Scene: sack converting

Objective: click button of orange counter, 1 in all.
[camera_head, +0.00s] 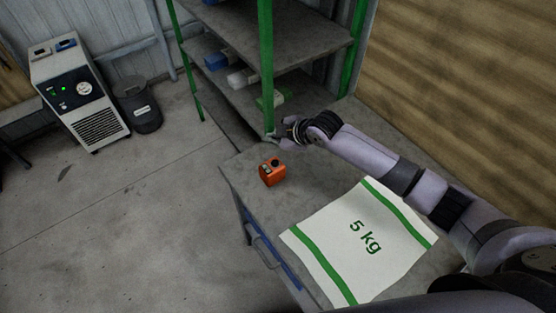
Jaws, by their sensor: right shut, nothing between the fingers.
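The orange counter (271,173) stands on the grey table near its far left corner. Its top carries a dark round part and a small light patch. My right gripper (272,139) is just beyond and above the counter in the picture, apart from it. It is shut and empty, and its fingers point left in front of the green shelf post. My right arm reaches in from the lower right over the table. My left gripper is not in view.
A white 5 kg sack (335,250) with green stripes lies flat on the table (262,208). A green-posted shelf (264,60) with several items stands behind. A white machine (78,95) and a grey bin (140,105) stand at the left. The floor between is clear.

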